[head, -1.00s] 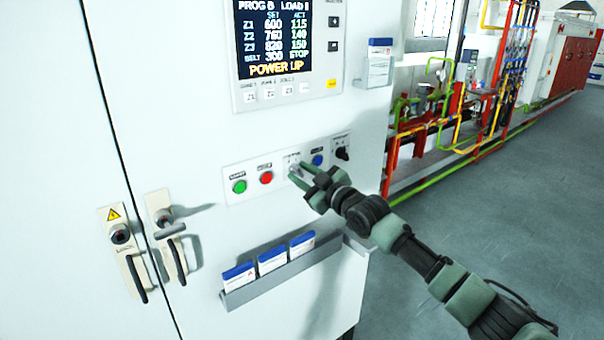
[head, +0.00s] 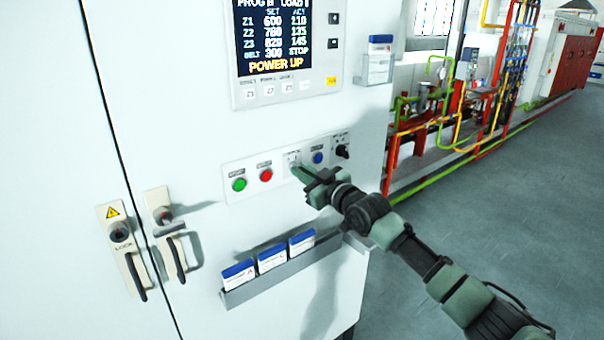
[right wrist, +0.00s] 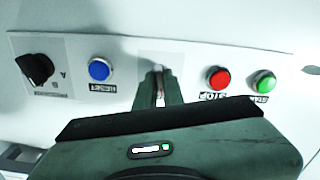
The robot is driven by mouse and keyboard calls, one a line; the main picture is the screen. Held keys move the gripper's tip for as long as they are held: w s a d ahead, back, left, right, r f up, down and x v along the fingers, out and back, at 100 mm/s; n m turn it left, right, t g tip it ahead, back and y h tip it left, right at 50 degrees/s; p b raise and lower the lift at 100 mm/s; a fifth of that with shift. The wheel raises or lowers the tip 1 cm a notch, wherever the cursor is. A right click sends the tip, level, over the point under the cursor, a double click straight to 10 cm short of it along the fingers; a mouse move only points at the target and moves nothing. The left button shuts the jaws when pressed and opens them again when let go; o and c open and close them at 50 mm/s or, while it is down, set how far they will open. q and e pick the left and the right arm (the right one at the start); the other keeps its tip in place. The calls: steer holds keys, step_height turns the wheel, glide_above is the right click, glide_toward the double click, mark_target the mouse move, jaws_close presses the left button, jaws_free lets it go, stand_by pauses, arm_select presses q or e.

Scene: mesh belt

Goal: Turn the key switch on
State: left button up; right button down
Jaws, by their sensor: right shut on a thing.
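The key switch sits on the control strip between the red and blue buttons. Its pale plate (head: 292,157) shows in the head view, but my fingers hide most of the key. In the right wrist view a slim grey piece of the key switch (right wrist: 158,70) shows at the fingertips. My right gripper (head: 299,172) is shut on the key, with its fingers pointing at the panel; it also shows in the right wrist view (right wrist: 160,90). How far the key is turned cannot be told. My left gripper is in neither view.
The control strip also carries a green button (head: 239,185), a red button (head: 266,175), a blue button (head: 318,158) and a black selector knob (head: 342,151). A display (head: 275,38) above reads "POWER UP". A card rack (head: 285,268) juts out below.

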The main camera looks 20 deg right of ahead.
steer(key=shift+m, duration=4.3)
steer(key=c, duration=1.5)
jaws_free()
steer(key=b+v, duration=0.2)
steer(key=v, duration=0.6)
steer(key=shift+w, duration=0.1)
